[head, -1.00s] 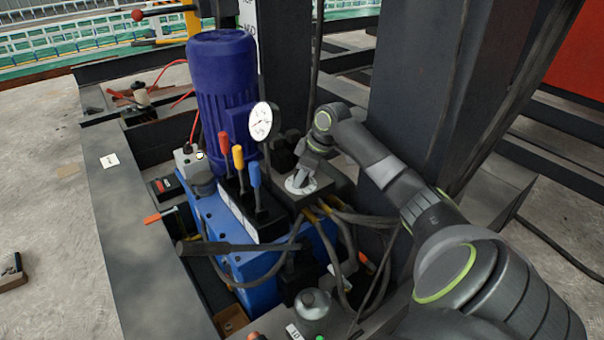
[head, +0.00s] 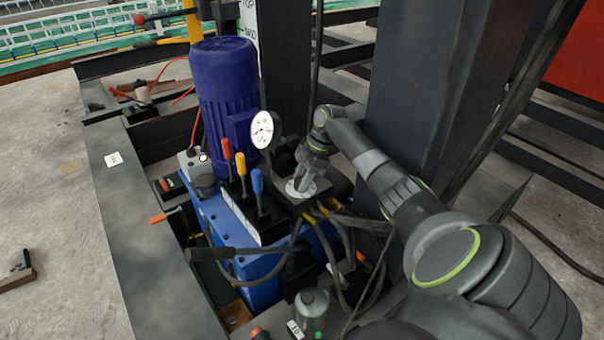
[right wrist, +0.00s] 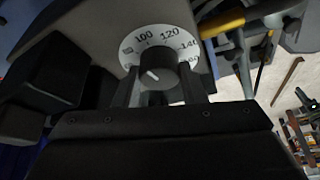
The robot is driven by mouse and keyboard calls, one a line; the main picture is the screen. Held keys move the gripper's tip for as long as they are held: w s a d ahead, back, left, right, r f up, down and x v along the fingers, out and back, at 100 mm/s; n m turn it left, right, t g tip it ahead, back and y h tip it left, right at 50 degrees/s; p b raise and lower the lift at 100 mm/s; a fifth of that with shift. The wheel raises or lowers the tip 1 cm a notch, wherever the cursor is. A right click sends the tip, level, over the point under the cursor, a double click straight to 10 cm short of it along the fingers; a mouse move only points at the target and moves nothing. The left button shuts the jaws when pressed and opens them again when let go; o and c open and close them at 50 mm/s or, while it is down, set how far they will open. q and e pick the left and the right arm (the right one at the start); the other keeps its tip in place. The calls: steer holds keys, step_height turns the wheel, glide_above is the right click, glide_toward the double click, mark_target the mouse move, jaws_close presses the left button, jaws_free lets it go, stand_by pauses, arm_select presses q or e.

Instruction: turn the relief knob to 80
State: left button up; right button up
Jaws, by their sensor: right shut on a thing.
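The relief knob (right wrist: 158,76) is a dark round knob on a white dial (right wrist: 132,58) with printed figures. In the right wrist view its white pointer line slants to the upper left, roughly toward the leftmost figure, which looks like 80; 100, 120 and 140 run on to the right. My right gripper (right wrist: 159,88) is shut on the knob, one finger on each side. In the head view my right gripper (head: 302,180) reaches down to the dial (head: 301,188) on the dark valve block; the knob is hidden there by the fingers. My left gripper is not in view.
A round white gauge (head: 264,130) stands just left of my right gripper. Red, yellow and blue levers (head: 241,163) and a blue motor (head: 223,85) are further left. Hoses (head: 345,225) run in front of the block. A dark column (head: 415,90) rises close behind my arm.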

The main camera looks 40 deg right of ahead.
steer(key=shift+n+g, duration=0.3)
steer(key=shift+n, duration=0.6)
steer(key=n+g+b, duration=0.1)
steer(key=n, duration=0.1)
steer(key=shift+f+n+y, duration=0.1)
steer(key=shift+n+y, duration=0.2)
steer(key=shift+n, duration=0.1)
steer(key=shift+n+g, duration=0.3)
steer(key=shift+n, duration=0.3)
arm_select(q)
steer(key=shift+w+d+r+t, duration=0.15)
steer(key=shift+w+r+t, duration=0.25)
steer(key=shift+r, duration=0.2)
arm_select(e)
steer(key=o, duration=1)
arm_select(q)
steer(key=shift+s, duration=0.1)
